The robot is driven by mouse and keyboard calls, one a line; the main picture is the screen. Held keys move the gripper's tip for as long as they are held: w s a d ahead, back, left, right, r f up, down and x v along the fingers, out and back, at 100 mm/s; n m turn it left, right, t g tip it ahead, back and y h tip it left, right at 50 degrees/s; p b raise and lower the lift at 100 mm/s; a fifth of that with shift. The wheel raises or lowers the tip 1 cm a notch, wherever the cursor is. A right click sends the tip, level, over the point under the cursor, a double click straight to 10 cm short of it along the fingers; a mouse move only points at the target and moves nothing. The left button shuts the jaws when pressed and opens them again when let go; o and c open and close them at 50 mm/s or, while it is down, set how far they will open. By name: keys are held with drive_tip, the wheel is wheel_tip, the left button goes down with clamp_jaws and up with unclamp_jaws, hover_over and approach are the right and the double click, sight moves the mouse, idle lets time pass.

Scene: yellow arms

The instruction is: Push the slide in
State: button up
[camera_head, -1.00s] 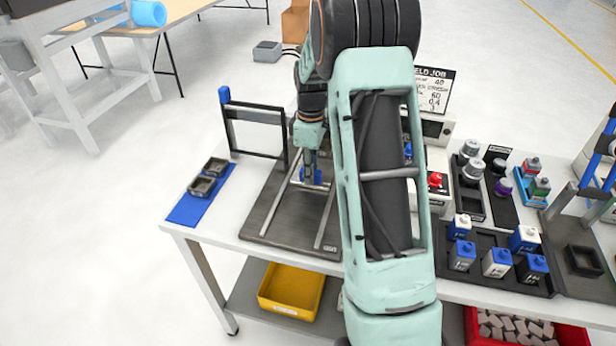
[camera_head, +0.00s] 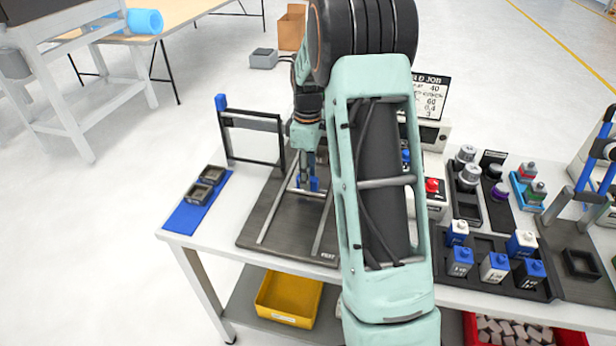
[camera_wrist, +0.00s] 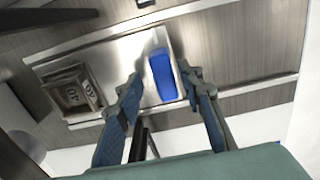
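The slide (camera_wrist: 107,62) is a pale metal plate lying between two rails on a dark board (camera_head: 285,235). It has an upright blue handle (camera_wrist: 165,75), which also shows in the head view (camera_head: 314,184), and carries a small metal block (camera_wrist: 72,92). My gripper (camera_wrist: 162,72) is open, pointing down at the handle, with one finger on each side of it in the wrist view. I cannot tell whether the fingers touch it. In the head view my arm hides part of the board's right side and far end.
A black frame with a blue-topped post (camera_head: 221,102) stands at the board's far left. A blue mat (camera_head: 190,218) with two dark trays lies left. A control box with a red button (camera_head: 432,186) and a rack of bottles (camera_head: 495,266) stand right.

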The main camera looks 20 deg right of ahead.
wheel_tip(320, 180, up, 11)
idle(0.3)
idle(0.4)
